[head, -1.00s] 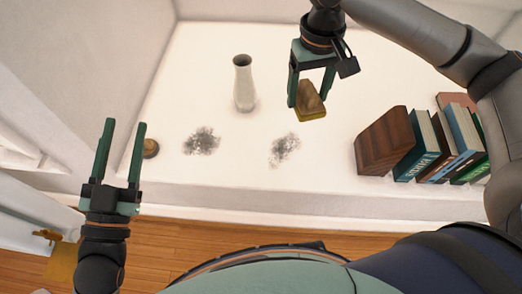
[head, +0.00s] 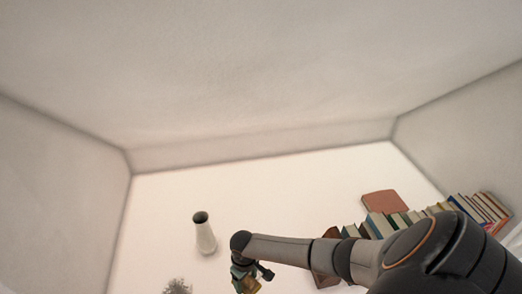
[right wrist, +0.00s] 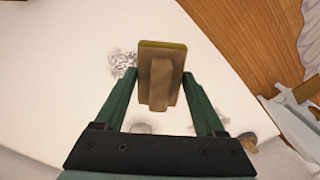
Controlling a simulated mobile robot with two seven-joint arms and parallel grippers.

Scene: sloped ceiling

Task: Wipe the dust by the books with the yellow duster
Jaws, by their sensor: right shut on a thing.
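The yellow duster (right wrist: 161,58), a flat block with a wooden handle, is between the green fingers of my right gripper (right wrist: 160,80), which is shut on it. In the head view, my right gripper (head: 240,274) and the duster (head: 251,285) are at the bottom edge, partly cut off. A grey dust patch (right wrist: 122,62) shows beside the duster in the right wrist view. One dust patch (head: 177,286) shows at the bottom of the head view, left of the gripper. Books (head: 379,224) stand at the right, partly behind my arm. My left gripper is not in view.
A white vase (head: 204,233) stands on the white surface (head: 290,190), left of my right arm. A reddish book (head: 385,202) lies behind the row. Walls and a sloped ceiling (head: 260,70) enclose the surface. Wooden floor (right wrist: 235,30) shows in the right wrist view.

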